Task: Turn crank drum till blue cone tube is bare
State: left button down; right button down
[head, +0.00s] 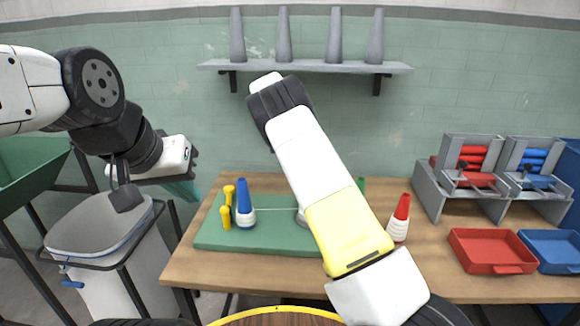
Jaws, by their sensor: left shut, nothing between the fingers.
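The blue cone tube (243,190) stands upright on a green board (215,236) on the table. Its upper part is bare blue, and white thread is wound around its lower part. A thin pale line runs right from it toward a pale round part (301,217), mostly hidden behind my right arm. I cannot make out the crank drum clearly. My left gripper (193,160) is shut and empty, in the air to the left of the blue cone and above the table's left edge. My right gripper is hidden behind my right arm.
Two yellow pegs (227,206) stand left of the blue cone. A red cone with white thread (399,218) stands right of my arm. Red (492,250) and blue trays sit at right, before grey racks. A bin (100,225) is left; grey cones stand on the shelf (305,66).

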jog(key=shift+d, duration=0.15)
dwell(0.3)
jog(key=c, duration=1.3)
grip_release()
jog(key=v, duration=0.7)
jog(key=shift+w+r, duration=0.2)
jog(key=shift+r, duration=0.15)
